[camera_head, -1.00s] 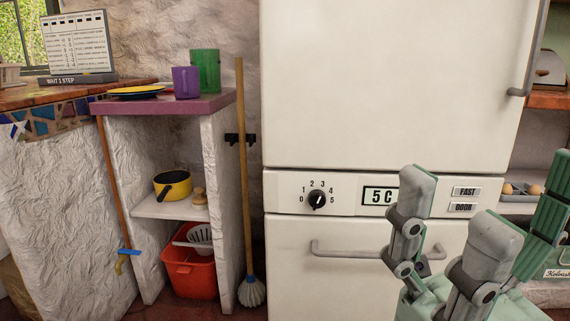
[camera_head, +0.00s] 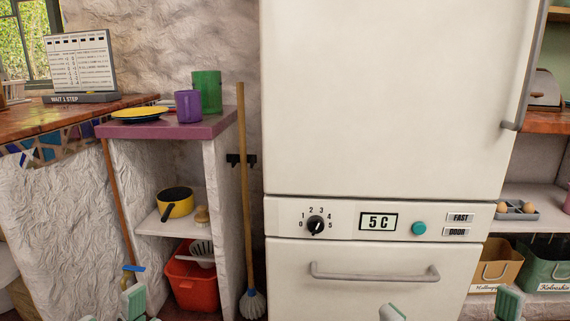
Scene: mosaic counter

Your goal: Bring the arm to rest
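My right gripper (camera_head: 452,308) is at the bottom edge of the head view, in front of the lower fridge drawer. Only its two green-grey tips show; they are wide apart with nothing visible between them. My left gripper (camera_head: 130,304) is at the bottom left, in front of the low shelf unit. Only small pieces of it show, and the rest is cut off by the frame edge, so its opening cannot be judged. Both arms are out of sight below.
The white fridge (camera_head: 390,100) has a dial (camera_head: 316,225), a teal button (camera_head: 419,228) and a drawer handle (camera_head: 375,274). A purple-topped shelf unit (camera_head: 165,129) holds a purple mug (camera_head: 188,107), green cup (camera_head: 207,90) and yellow pot (camera_head: 174,203).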

